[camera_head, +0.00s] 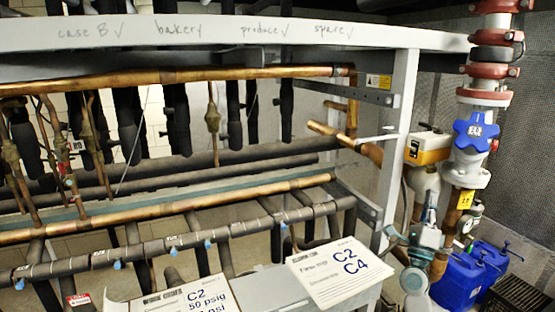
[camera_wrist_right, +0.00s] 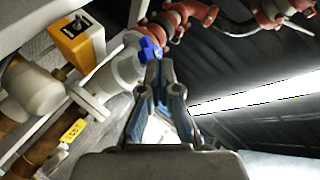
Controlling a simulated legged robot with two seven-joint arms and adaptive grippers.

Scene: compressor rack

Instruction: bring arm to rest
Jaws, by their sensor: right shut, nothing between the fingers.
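My right gripper (camera_head: 431,198) is at the right of the head view, pointing up, in front of the pipework below the blue valve handle (camera_head: 476,132). In the right wrist view, the fingers of my right gripper (camera_wrist_right: 159,66) meet at their tips, with nothing between them. The blue handle shows just beyond the tips there (camera_wrist_right: 150,48); I cannot tell the exact gap. My left gripper is not in view.
The white rack frame (camera_head: 250,33) and copper pipes (camera_head: 180,76) fill the left and middle. A yellow box (camera_head: 428,148) sits beside the valve. Labelled cards (camera_head: 340,272) lie along the front rail. Blue containers (camera_head: 463,277) stand at lower right.

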